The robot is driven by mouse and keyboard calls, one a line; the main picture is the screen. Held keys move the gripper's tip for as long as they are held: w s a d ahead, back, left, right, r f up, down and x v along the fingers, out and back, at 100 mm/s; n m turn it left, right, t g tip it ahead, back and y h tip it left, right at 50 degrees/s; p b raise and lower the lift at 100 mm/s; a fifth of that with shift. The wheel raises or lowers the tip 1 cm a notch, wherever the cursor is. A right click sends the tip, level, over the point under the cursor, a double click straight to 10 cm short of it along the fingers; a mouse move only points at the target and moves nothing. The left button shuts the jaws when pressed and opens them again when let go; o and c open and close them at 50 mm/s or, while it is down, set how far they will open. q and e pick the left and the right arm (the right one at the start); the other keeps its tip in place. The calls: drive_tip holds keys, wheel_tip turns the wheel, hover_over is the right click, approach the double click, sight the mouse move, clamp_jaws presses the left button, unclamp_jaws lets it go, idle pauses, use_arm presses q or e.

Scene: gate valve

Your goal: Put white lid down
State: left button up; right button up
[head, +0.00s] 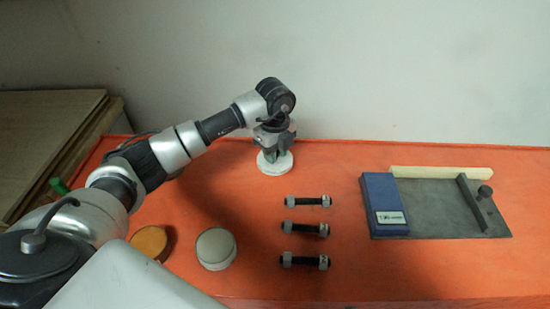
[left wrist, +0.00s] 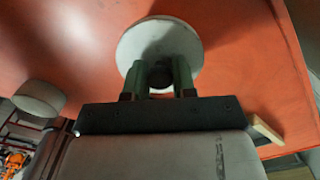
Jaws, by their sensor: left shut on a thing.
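A round white lid (head: 276,164) is at the back middle of the orange table (head: 350,270) in the head view. My left gripper (head: 274,150) points down over it and is shut on its centre part. In the left wrist view the green fingertips (left wrist: 160,78) close around a small dark knob at the middle of the white lid (left wrist: 162,38). The head view does not make clear whether the lid touches the table. My right gripper is not in view.
A pale round container (head: 216,248) and an orange-yellow disc (head: 150,241) stand at the front left. Several bolts (head: 306,229) lie in a column at the middle. A grey board (head: 430,215) with a blue block (head: 384,198) and a wooden strip (head: 440,173) is at the right. Brown boards (head: 50,135) are at the far left.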

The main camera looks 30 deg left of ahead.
use_arm(q)
wheel_tip(320, 180, down, 4)
drive_tip(key=shift+r+p, duration=0.15)
drive_tip(key=shift+p, duration=0.5)
drive_tip(key=o, duration=0.9)
